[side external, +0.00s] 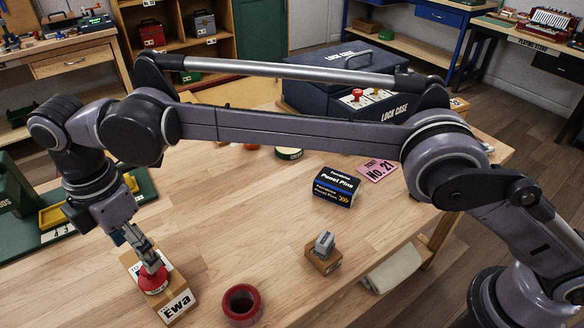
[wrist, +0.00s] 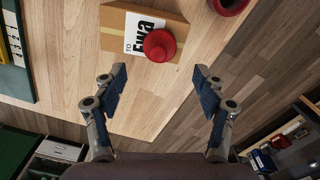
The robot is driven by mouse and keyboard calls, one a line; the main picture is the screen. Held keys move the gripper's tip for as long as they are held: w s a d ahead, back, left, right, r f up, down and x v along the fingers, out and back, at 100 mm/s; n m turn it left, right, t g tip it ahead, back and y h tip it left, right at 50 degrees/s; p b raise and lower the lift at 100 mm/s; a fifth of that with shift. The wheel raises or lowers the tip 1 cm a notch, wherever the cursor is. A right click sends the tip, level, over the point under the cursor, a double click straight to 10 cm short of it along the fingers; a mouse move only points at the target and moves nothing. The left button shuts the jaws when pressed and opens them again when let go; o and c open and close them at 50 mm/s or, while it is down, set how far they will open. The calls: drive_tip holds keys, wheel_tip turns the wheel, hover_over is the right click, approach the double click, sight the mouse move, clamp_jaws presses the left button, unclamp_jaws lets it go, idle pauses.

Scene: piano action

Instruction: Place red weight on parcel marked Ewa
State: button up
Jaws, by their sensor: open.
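The parcel marked Ewa (side external: 180,304) is a brown box with a white label, lying on the wooden table at the lower left of the side view. It also shows at the top of the wrist view (wrist: 174,20). The red weight (side external: 153,282) sits on the parcel's top, upright and partly over the label; its round knob shows in the wrist view (wrist: 158,45). My gripper (side external: 147,260) is just above the weight. In the wrist view its fingers (wrist: 159,74) are spread wide, with nothing between them, and the weight lies beyond the fingertips.
A dark red ring-shaped object (side external: 241,304) stands right of the parcel. A grey block on a small wooden box (side external: 323,256), a Panel Pins box (side external: 336,187) and a pink No. 21 ticket (side external: 377,170) lie further right. A green board (side external: 30,232) is at left. Lock case (side external: 335,75) behind.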

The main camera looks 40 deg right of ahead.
drive_tip(key=w+d+r+m+t+y, duration=0.1)
drive_tip(key=w+d+r+m, duration=0.45)
drive_tip(key=d+r, duration=0.6)
drive_tip(key=d+r+m+t, duration=0.15)
drive_tip(key=d+m, duration=0.35)
drive_tip(key=d, duration=0.9)
drive_tip(key=s+d+f+m+t, duration=0.1)
drive_tip(key=s+d+f+m, duration=0.2)
drive_tip(key=d, duration=0.4)
drive_tip(key=s+d+f+m+t, duration=0.1)
drive_tip(key=s+d+m+t, duration=0.15)
drive_tip(key=s+d, duration=0.4)
drive_tip(key=s+d+f+m+t+h, duration=0.1)
drive_tip(key=s+d+f+m, duration=0.5)
drive_tip(key=d+f, duration=0.3)
drive_tip(key=shift+s+d+m, duration=0.3)
drive_tip(key=shift+s+d, duration=0.2)
drive_tip(key=shift+s, duration=0.15)
